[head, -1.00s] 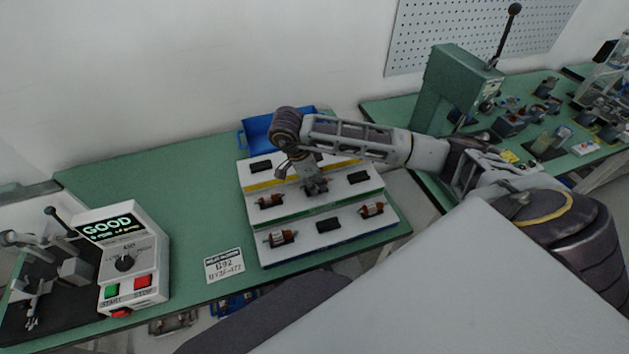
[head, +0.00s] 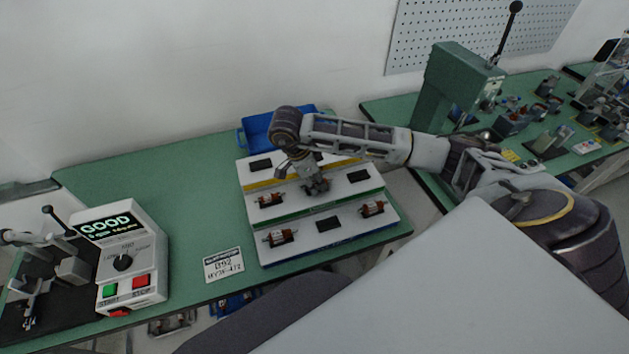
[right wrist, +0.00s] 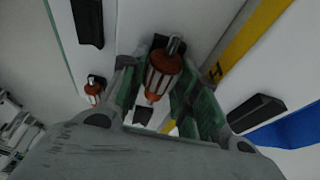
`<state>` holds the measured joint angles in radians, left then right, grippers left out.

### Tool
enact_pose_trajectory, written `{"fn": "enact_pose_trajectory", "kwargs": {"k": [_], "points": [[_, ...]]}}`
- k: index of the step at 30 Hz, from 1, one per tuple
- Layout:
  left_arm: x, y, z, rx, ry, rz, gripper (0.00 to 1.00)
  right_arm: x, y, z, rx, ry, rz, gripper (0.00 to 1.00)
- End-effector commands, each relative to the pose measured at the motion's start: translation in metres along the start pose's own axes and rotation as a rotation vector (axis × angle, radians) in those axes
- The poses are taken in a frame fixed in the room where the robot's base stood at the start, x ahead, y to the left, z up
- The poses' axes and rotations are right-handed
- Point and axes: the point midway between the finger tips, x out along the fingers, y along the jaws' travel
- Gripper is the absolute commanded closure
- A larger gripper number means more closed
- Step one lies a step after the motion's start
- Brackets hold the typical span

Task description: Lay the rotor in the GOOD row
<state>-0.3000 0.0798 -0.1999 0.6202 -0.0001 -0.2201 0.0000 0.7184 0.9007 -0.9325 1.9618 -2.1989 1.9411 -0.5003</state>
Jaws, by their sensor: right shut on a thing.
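My right gripper (head: 316,186) points down over the middle tier of the stepped white rack (head: 302,244), at its middle place. In the right wrist view, its fingers (right wrist: 155,95) are shut on a rotor (right wrist: 160,75) with a copper-red body and a steel shaft. A black holder shows behind the rotor; I cannot tell whether the rotor touches it. In the head view the held rotor is mostly hidden by the gripper. Another rotor (head: 269,199) lies left of it on the same tier. The tester (head: 128,255) display reads GOOD. My left gripper is not in view.
The front tier holds a left rotor (head: 280,238) and a right rotor (head: 372,208), with an empty black holder (head: 328,224) between. An empty holder (head: 358,176) is right of my gripper. A blue bin (head: 257,133) stands behind the rack.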

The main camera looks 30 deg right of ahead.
Motion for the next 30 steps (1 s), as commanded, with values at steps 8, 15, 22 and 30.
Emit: {"fn": "enact_pose_trajectory", "kwargs": {"k": [8,15,22,30], "points": [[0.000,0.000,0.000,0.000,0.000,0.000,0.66,-0.001,0.000,0.000,0.000,0.000,-0.001,0.68],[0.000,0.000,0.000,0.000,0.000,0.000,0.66,0.000,0.000,0.000,0.000,0.000,0.000,0.44],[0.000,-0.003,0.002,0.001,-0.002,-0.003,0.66,0.000,0.000,0.000,0.000,0.000,0.000,0.44],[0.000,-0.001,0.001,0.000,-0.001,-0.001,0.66,-0.011,0.000,0.000,0.000,-0.001,-0.001,0.44]]}}
